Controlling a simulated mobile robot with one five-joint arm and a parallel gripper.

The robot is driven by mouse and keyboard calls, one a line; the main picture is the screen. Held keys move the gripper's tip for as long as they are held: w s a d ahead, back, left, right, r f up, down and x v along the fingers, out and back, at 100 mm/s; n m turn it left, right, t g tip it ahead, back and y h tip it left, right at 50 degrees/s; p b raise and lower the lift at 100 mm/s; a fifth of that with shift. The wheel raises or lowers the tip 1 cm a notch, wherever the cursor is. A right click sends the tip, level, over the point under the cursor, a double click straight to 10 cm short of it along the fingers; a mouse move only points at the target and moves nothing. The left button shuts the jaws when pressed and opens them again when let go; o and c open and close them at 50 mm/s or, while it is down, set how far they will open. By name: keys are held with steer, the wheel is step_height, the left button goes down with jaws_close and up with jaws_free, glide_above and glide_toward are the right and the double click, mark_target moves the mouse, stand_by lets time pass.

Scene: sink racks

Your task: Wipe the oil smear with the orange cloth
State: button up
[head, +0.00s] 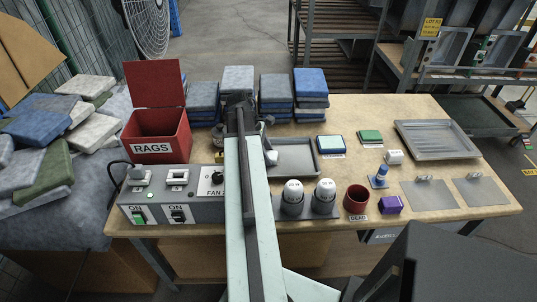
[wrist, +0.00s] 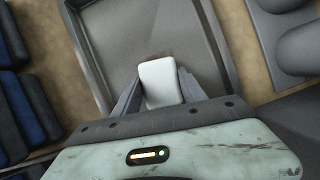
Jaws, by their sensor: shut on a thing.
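My gripper (wrist: 160,88) is shut on a white block with rounded corners (wrist: 159,82), one finger on each side of it. The gripper and block are over the grey tray (wrist: 95,45) in the wrist view. In the head view the white block (head: 272,157) shows at the left end of the grey tray (head: 316,160), beside my arm, which hides most of the gripper. I cannot tell whether the block touches the tray floor. I see no orange cloth and can make out no oil smear in either view.
A red RAGS bin (head: 157,135) with its lid up stands left. Folded cloth stacks (head: 276,92) line the back. Another tray (head: 437,127) is right.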

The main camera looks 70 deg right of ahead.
mark_target(281, 160)
steer(key=shift+s+d, duration=0.85)
steer(key=shift+s, duration=0.85)
steer(key=shift+s+d, duration=0.9)
steer(key=shift+s, duration=0.75)
steer(key=shift+s+d, duration=0.85)
steer(key=shift+s, duration=0.85)
steer(key=shift+r, duration=0.15)
steer(key=shift+w+a+f, duration=0.1)
steer(key=shift+w+a, duration=0.3)
steer(key=shift+w, duration=0.4)
steer(key=shift+w+a+f, duration=0.1)
steer(key=shift+w+a, duration=0.25)
steer(key=shift+w, duration=0.4)
steer(key=shift+w+a+r, duration=0.1)
steer(key=shift+w+a, duration=0.2)
steer(key=shift+w, duration=0.3)
steer(key=shift+w+a+f, duration=0.1)
steer(key=shift+w+a, duration=0.25)
steer(key=shift+w, duration=0.3)
steer(key=shift+w+a+r, duration=0.1)
steer(key=shift+w+a, duration=0.2)
steer(key=shift+w, duration=0.3)
steer(key=shift+w+a, duration=0.5)
steer(key=shift+w, duration=0.35)
steer(key=shift+w+a, duration=0.45)
steer(key=shift+w, duration=0.4)
step_height(281, 160, up, 6)
steer(key=p, duration=0.6)
